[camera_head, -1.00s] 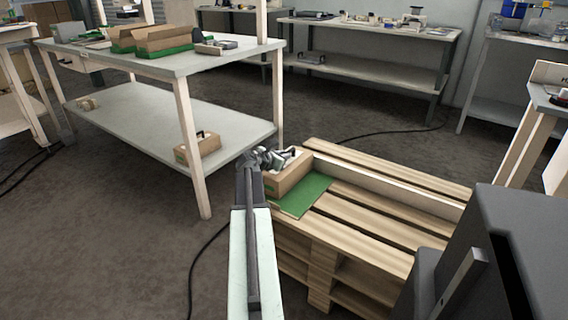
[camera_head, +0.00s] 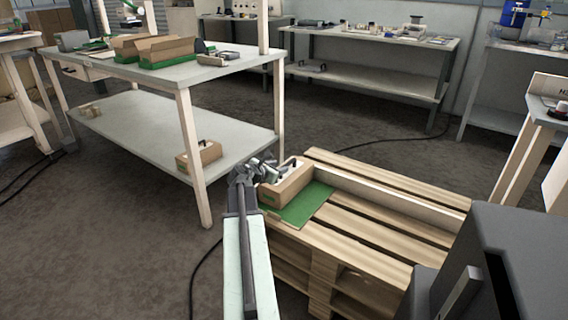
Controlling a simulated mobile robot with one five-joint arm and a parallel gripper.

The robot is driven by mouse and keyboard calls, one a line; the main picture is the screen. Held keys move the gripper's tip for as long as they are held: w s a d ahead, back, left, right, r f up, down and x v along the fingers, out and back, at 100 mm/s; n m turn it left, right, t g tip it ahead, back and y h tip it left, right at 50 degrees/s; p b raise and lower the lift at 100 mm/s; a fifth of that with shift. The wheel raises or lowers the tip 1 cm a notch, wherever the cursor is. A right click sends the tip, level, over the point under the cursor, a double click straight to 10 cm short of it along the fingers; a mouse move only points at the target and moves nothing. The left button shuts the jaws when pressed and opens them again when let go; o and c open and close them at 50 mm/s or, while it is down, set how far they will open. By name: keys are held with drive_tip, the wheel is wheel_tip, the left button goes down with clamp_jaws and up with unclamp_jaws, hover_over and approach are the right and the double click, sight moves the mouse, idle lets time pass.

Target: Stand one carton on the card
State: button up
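Another carton (camera_head: 199,157) with a green patch stands on the lower shelf of the left table.
The wooden pallet (camera_head: 385,238) has a pale raised board along it, and its slats to the right are bare. The left table (camera_head: 215,66) carries open brown boxes (camera_head: 165,50). A dark cable lies on the floor.

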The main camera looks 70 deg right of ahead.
drive_tip(key=p+v, duration=0.1)
drive_tip(key=v, duration=0.6)
drive_tip(key=shift+p, duration=0.4)
drive_tip(key=w+a+f+m+t+y, duration=0.1)
drive_tip(key=w+a+f+m+y, duration=0.2)
drive_tip(key=w+a, duration=0.6)
drive_tip(key=w+a+f+m+t+y, duration=0.15)
drive_tip(key=w+a+f, duration=0.25)
drive_tip(key=w+a, duration=0.55)
drive_tip(key=w+a+f+m+t+y, duration=0.15)
drive_tip(key=w+a+f+m, duration=0.3)
drive_tip(key=a, duration=0.85)
drive_tip(key=a+f+m+y, duration=0.1)
drive_tip(key=a+m+y, duration=0.1)
drive_tip(key=a, duration=1.6)
drive_tip(key=w+a+f+m+g+y, duration=0.1)
drive_tip(key=a+y, duration=0.4)
drive_tip(key=a, duration=1.3)
drive_tip(key=shift+w+a+f+m+g, duration=0.25)
drive_tip(key=shift+a+f+m+g, duration=0.1)
drive_tip(key=shift+f+m, duration=0.4)
